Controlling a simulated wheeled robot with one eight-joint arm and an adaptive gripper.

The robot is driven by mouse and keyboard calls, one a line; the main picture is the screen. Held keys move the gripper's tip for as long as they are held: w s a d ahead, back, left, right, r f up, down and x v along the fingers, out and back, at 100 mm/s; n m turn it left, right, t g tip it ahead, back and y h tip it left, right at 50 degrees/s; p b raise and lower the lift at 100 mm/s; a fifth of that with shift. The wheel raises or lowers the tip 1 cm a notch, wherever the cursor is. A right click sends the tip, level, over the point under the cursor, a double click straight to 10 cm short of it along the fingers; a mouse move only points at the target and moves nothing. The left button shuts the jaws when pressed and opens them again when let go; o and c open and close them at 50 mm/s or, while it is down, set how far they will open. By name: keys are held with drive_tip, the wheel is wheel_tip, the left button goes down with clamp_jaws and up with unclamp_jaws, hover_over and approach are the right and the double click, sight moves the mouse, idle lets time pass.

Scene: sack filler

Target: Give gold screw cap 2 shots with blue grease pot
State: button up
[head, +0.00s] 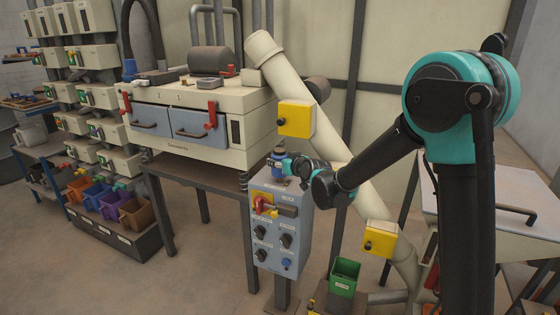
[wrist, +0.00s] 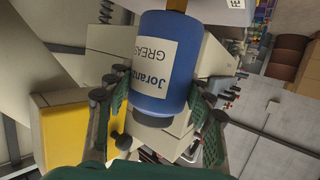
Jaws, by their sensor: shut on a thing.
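My gripper (head: 294,166) is shut on the blue grease pot (head: 277,158) just above the top of the grey-blue control box (head: 272,187). In the wrist view the pot (wrist: 178,88) sits between the two green-padded fingers of my gripper (wrist: 160,108), its white label reading "GREAS" upside down. A dark band lies at its near end. A small gold piece (wrist: 177,5) shows at the pot's far end, cut by the frame's top edge. I cannot tell whether it is the gold screw cap or part of the pot.
The control box carries a red lever (head: 263,204) and several dark knobs. A thick cream pipe (head: 335,145) with yellow boxes (head: 296,119) slants close behind my gripper. A cream cabinet (head: 200,120) stands left. A green bin (head: 344,277) sits below.

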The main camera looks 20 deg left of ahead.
sight(280, 150)
drive_tip(key=shift+f, duration=0.6)
idle(0.4)
drive_tip(key=shift+r, duration=0.9)
drive_tip(key=shift+r, duration=2.5)
